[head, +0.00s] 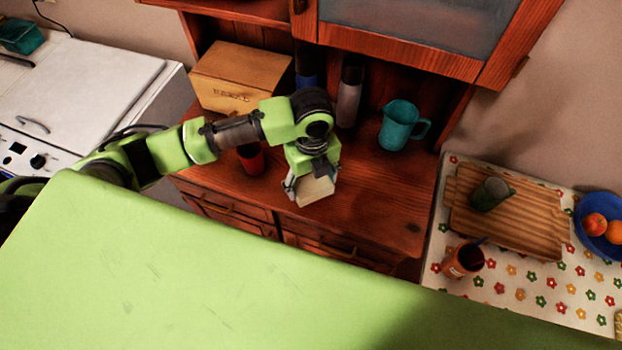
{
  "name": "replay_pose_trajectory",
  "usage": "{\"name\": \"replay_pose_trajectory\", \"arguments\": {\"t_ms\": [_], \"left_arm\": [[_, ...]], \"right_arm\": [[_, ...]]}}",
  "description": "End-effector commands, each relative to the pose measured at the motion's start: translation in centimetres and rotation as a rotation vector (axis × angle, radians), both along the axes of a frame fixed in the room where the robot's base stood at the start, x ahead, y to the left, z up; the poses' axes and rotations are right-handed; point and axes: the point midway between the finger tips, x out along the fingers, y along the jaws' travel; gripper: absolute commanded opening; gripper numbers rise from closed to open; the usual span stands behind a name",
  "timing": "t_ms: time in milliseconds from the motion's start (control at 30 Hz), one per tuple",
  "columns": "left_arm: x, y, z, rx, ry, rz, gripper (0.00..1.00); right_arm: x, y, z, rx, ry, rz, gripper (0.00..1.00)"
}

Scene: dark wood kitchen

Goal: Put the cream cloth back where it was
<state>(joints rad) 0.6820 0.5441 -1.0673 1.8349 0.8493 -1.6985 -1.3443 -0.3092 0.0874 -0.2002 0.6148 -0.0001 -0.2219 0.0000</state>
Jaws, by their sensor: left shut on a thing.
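The cream cloth (315,190) shows as a small pale block at the fingertips of my left gripper (312,183). My left gripper is shut on it, pointing down over the front part of the dark wood cabinet's counter (385,205). I cannot tell whether the cloth touches the counter. The arm comes in from the left across the cabinet. My right gripper is not in view.
On the counter stand a wooden bread box (235,75), a red cup (251,160), a dark bottle (349,92) and a teal pitcher (402,125). A flowered table (545,292) at right holds a wooden tray (525,225). The counter's front right is clear.

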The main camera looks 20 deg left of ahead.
Motion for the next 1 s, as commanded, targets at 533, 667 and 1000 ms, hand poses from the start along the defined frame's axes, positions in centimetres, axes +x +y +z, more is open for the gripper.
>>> {"name": "replay_pose_trajectory", "arguments": {"t_ms": [533, 667, 1000], "left_arm": [[3.1, 1.2, -6.1, 0.001, 0.004, 0.000, 0.48], [3.2, 1.2, -7.2, 0.000, 0.000, -0.001, 0.48], [3.2, 1.2, -7.6, -0.001, -0.001, -0.001, 0.48]], "right_arm": [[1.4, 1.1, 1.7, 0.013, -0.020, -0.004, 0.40], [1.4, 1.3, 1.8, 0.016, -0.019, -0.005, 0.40], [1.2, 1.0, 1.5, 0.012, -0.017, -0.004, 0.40]]}}
